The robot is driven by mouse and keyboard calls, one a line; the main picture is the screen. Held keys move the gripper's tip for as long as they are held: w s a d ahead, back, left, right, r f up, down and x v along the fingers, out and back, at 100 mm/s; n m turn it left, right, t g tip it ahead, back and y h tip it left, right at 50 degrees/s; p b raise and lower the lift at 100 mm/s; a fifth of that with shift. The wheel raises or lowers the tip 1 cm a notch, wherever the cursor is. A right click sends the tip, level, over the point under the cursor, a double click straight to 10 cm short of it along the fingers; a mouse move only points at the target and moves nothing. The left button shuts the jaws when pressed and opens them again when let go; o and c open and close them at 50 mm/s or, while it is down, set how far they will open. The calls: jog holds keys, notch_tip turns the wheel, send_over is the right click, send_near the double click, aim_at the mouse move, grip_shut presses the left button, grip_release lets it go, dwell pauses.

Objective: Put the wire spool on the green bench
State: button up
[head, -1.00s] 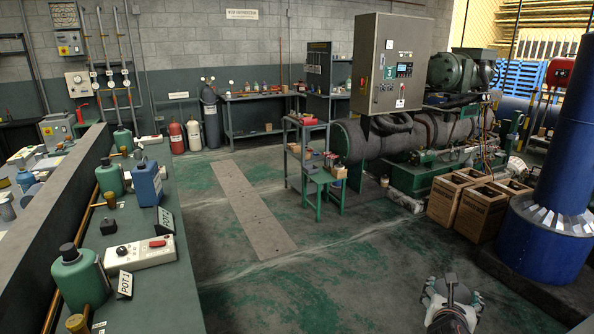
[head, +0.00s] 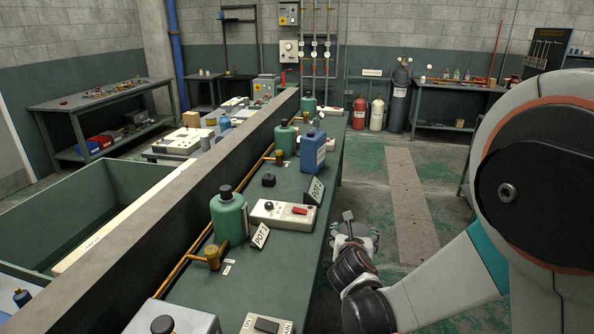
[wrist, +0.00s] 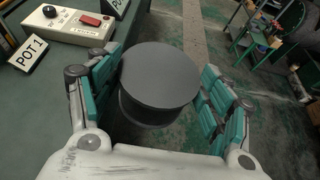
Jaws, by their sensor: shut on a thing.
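The wire spool (wrist: 160,78) is a dark grey cylinder with a flat round top in the wrist view. My gripper (wrist: 158,90) is shut on it, with teal-padded fingers at its left and right. In the head view my gripper (head: 353,232) hangs beside the right edge of a long dark green bench (head: 262,292); the spool cannot be made out there. The spool is held off the bench, over the floor side. A small green table (wrist: 262,50) also shows far right in the wrist view.
On the long bench stand a control box (head: 283,214), a POT 1 sign (head: 260,236), a green bottle (head: 229,216), a blue bottle (head: 312,150) and a brass valve (head: 212,256). A low wall (head: 180,210) runs behind them. The floor (head: 430,170) to the right is open.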

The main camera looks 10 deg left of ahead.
jog(key=w+a+r+n+y+b, duration=0.1)
jog(key=a+n+y, duration=0.15)
jog(key=a, duration=1.25)
jog(key=w+a+r+n+y+b, duration=0.1)
jog(key=a+r+n+y, duration=0.15)
jog(key=a, duration=1.25)
notch_tip(320, 180, down, 20)
jog(key=b, duration=0.7)
jog(key=shift+d+f, duration=0.1)
jog(key=shift+m, duration=0.3)
jog(key=o, duration=1.5)
